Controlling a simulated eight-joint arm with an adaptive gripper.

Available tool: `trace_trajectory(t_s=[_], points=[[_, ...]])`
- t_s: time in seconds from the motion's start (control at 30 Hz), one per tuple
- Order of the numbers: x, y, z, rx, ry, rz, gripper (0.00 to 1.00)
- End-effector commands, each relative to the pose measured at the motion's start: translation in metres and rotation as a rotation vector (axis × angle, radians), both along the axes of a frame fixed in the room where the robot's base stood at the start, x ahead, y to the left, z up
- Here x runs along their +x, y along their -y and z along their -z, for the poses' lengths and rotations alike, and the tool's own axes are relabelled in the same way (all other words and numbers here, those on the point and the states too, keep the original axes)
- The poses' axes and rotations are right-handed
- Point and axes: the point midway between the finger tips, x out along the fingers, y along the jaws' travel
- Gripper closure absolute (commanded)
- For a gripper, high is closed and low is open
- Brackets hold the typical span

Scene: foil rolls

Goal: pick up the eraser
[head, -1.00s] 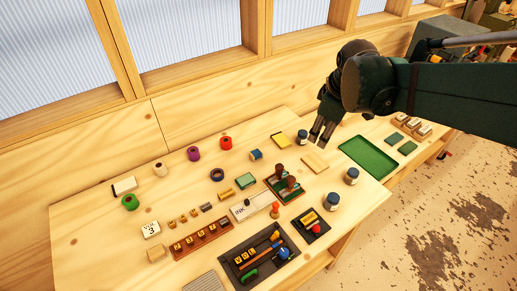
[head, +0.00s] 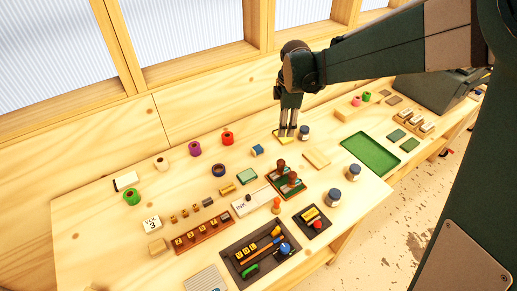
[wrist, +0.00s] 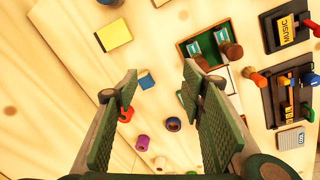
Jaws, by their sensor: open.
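A small blue block (head: 257,150) with a pale end, which may be the eraser, lies on the wooden table near the back. It also shows in the wrist view (wrist: 146,80), between my fingertips in the picture but beyond them.
Red (head: 227,138), purple (head: 195,149) and other coloured rolls stand left of the blue block. A dark blue jar (head: 304,132) stands close right of my gripper. A stamp rack (head: 285,180) and dark tray (head: 232,256) lie nearer the front. A green tray (head: 370,153) is at right.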

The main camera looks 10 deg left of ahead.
Motion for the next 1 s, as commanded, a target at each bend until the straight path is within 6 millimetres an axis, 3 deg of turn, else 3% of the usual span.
trace_trajectory(t_s=[0.6,0.8,1.0], points=[[0.036,-0.091,0.100,-0.068,-0.090,-0.416,0.60],[0.040,-0.105,0.119,-0.076,-0.105,-0.489,0.60],[0.040,-0.109,0.123,-0.079,-0.110,-0.508,0.60]])
